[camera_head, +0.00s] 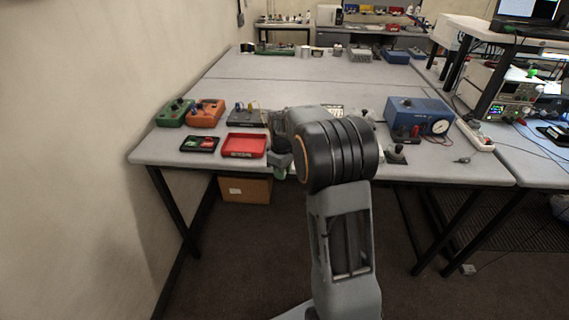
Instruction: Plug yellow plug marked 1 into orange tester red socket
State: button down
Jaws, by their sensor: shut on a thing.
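The orange tester (205,112) stands at the table's left, beside a green tester (174,113). Small dark fittings show on its top, but I cannot make out its red socket. My gripper (281,161) is at the front edge of the table, right of the red tray and in front of the orange tester, well apart from it. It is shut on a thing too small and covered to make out. A small yellow item (254,105) and a blue one show on a dark box; I cannot read any mark.
A red tray (244,155) and a dark tray with green and red items (200,144) lie in front. The dark box (249,119) stands behind the red tray. A blue gauge box (418,115) with cables is at the right. The table's rear half is mostly clear.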

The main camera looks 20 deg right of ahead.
jog(key=s+a+f+m, duration=0.6)
jog(key=a+f, duration=0.3)
jog(key=shift+s+f+m, duration=0.25)
jog(key=shift+f+m, duration=0.05)
jog(key=shift+f, duration=0.1)
